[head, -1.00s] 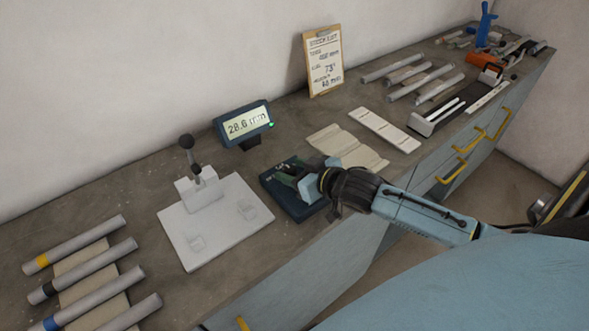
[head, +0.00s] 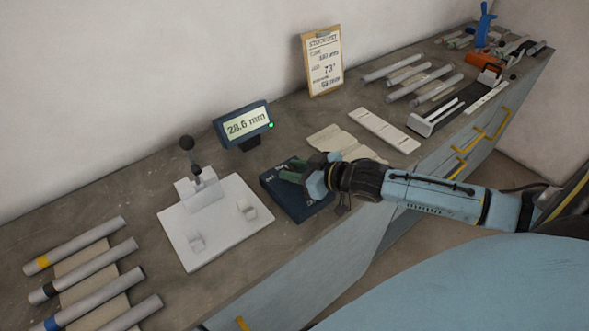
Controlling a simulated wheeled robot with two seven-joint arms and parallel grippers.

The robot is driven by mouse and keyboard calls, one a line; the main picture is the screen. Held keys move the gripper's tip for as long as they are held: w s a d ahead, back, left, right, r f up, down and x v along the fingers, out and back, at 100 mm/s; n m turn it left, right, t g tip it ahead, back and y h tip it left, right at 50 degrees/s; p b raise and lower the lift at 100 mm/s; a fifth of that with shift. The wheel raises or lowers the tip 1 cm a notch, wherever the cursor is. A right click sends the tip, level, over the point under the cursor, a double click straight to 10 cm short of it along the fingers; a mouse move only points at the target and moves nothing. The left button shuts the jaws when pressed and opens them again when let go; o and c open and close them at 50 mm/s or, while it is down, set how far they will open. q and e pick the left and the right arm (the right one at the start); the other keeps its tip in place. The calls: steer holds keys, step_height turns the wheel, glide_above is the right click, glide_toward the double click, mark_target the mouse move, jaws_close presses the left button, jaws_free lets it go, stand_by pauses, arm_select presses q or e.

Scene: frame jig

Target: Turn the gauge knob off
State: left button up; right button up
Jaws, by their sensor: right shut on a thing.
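The gauge display (head: 243,125) stands on the bench, reads 28.6 mm and has a small green light lit at its right edge. In front of it lies a dark blue box (head: 298,205) with white markings too small to read. A green knob (head: 291,174) is on top of this box, partly hidden by my gripper. My right gripper (head: 308,177) reaches in from the right, low over the box, and is shut on the green knob. My left gripper is out of view.
A white plate with a lever clamp (head: 228,235) lies left of the box. Marked tubes (head: 92,268) lie at the lower left. A clipboard (head: 323,62) leans on the wall. Pale boards (head: 383,130), grey tubes (head: 420,83) and tools fill the right side.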

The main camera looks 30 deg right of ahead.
steer(key=shift+w+d+r+n+g+y, duration=0.15)
steer(key=shift+d+n+g+y, duration=0.15)
steer(key=shift+n+y, duration=0.5)
steer(key=shift+w+n+g+y, duration=0.1)
steer(key=shift+n+g+y, duration=0.3)
steer(key=shift+n+y, duration=0.15)
steer(key=shift+w+d+n+g+y+p, duration=0.1)
steer(key=shift+n+g+y+p, duration=1.4)
steer(key=shift+n, duration=0.15)
steer(key=shift+w+n+g+y, duration=0.1)
steer(key=shift+n+g+y, duration=0.35)
steer(key=shift+n+g, duration=0.2)
steer(key=shift+n+g+y, duration=0.5)
steer(key=shift+n+g, duration=0.65)
steer(key=shift+b, duration=0.35)
steer(key=o, duration=1)
steer(key=shift+c, duration=0.2)
